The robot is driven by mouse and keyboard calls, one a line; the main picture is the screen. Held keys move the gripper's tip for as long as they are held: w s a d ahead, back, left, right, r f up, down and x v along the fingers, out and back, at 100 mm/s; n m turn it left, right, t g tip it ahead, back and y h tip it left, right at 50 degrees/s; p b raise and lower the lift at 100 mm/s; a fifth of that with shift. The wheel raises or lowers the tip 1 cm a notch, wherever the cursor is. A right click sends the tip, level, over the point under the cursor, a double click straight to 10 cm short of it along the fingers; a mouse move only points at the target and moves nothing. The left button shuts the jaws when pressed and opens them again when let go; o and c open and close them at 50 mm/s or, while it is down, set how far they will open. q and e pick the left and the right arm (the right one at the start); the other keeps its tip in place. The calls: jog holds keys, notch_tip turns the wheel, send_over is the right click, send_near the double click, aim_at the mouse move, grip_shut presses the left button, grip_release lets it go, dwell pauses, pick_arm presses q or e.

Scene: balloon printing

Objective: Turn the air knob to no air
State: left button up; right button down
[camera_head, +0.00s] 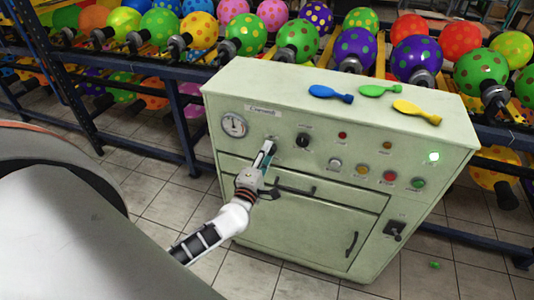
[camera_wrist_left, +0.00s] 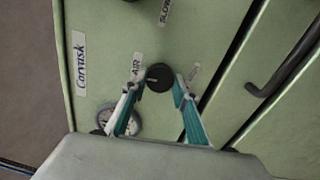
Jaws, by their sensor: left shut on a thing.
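The black air knob (camera_wrist_left: 160,77) sits on the pale green machine's front panel beside an "AIR" label (camera_wrist_left: 136,66). A small light mark shows on the knob's left side in the left wrist view. My left gripper (camera_wrist_left: 158,88) is shut on the knob, with a teal-padded finger on either side. In the head view my left gripper (camera_head: 267,150) reaches the panel right of the gauge and covers the knob. The machine (camera_head: 300,220) is a boxy cabinet. My right gripper is not in view.
A pressure gauge (camera_head: 234,125) is left of the knob and another black knob (camera_head: 303,140) is right of it. Blue (camera_head: 330,94), green (camera_head: 380,90) and yellow (camera_head: 417,112) deflated balloons lie on top. Balloon racks stand behind.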

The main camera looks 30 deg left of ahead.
pick_arm(q)
jog(key=n+b, duration=0.1)
jog(key=n, duration=0.6)
jog(key=n+b, duration=0.2)
jog(key=n, duration=0.5)
jog(key=n+g+y+b, duration=0.1)
jog(key=n, duration=0.6)
jog(key=shift+d+f, duration=0.15)
jog(key=shift+d, duration=0.15)
jog(key=n+b, duration=0.1)
jog(key=n, duration=0.2)
jog(key=shift+b, duration=0.4)
jog(key=shift+n+b, duration=0.6)
jog(key=shift+n, duration=0.8)
jog(key=shift+r, duration=0.2)
jog(key=shift+w, duration=0.1)
jog(key=o, duration=1.1)
